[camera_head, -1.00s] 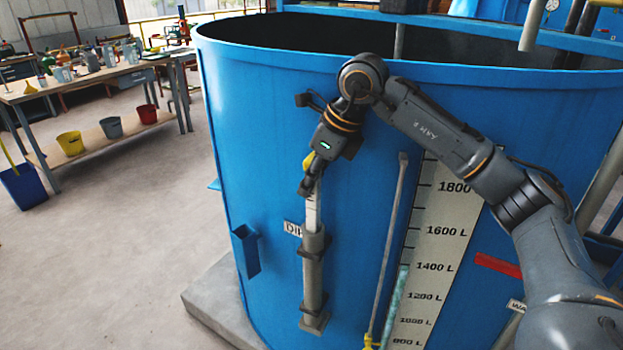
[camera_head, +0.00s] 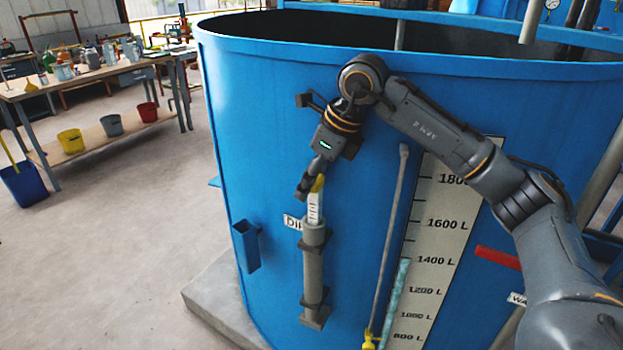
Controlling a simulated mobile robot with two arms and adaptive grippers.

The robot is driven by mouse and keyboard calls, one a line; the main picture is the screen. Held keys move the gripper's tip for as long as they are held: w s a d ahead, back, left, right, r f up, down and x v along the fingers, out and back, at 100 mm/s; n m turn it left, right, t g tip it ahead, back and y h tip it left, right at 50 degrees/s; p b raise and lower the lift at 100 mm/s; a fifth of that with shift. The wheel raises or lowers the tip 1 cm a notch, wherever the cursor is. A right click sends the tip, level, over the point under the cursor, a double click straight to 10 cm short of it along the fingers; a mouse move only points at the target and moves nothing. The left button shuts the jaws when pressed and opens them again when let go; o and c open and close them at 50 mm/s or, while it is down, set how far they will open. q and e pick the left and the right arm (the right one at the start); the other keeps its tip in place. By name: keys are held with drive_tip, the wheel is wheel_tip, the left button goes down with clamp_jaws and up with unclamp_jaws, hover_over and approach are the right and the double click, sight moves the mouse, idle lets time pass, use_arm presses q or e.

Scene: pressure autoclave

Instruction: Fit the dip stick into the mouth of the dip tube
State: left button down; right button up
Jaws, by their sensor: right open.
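The dip stick (camera_head: 314,208) is a pale, marked strip with a yellow top end (camera_head: 318,184). It stands nearly upright, with its lower part hidden inside the grey dip tube (camera_head: 313,262) on the front of the blue tank. A short length shows above the tube's mouth. My right gripper (camera_head: 304,189) points down just left of the yellow end, open; whether a finger touches the stick I cannot tell. My left gripper is not in view.
The blue tank (camera_head: 270,120) fills the middle. Right of the tube are a thin grey rod (camera_head: 390,235) and a litre scale (camera_head: 440,225). An empty blue bracket (camera_head: 246,247) is left of the tube. A bench (camera_head: 100,85) stands far left.

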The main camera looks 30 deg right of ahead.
drive_tip(key=shift+f, duration=0.15)
drive_tip(key=shift+s+r, duration=0.1)
drive_tip(key=shift+r, duration=0.1)
drive_tip(key=v, duration=0.8)
drive_tip(key=shift+f, duration=0.15)
